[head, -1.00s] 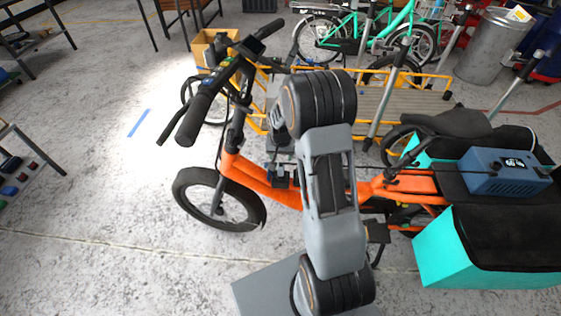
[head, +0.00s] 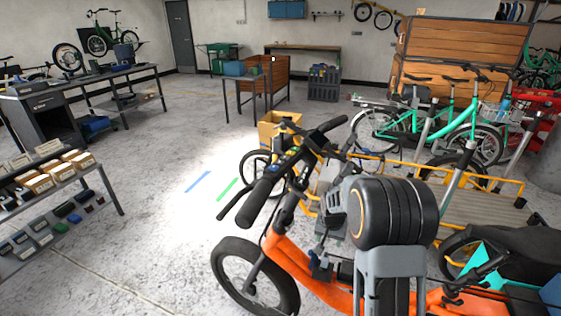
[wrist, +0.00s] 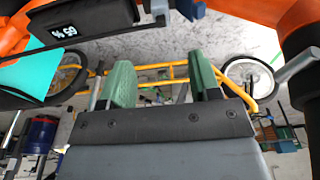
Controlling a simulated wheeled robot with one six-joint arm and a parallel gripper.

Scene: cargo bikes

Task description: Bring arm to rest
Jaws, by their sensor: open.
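My gripper (wrist: 163,78) shows in the wrist view with two green fingers apart and nothing between them. My grey arm (head: 394,215) stands in front of the orange cargo bike (head: 290,258) in the head view, and I cannot make out the fingers there. In the wrist view the orange frame (wrist: 285,12) and a dark box with a lit percent display (wrist: 62,32) are close by at the top. I cannot tell whether my arm touches the bike.
A yellow-railed cargo bike (head: 470,182) stands just behind the orange one. A shelf with small boxes (head: 50,180) is at left, a workbench (head: 85,82) behind it. Blue (head: 198,181) and green (head: 228,189) floor strips lie in the clear floor between.

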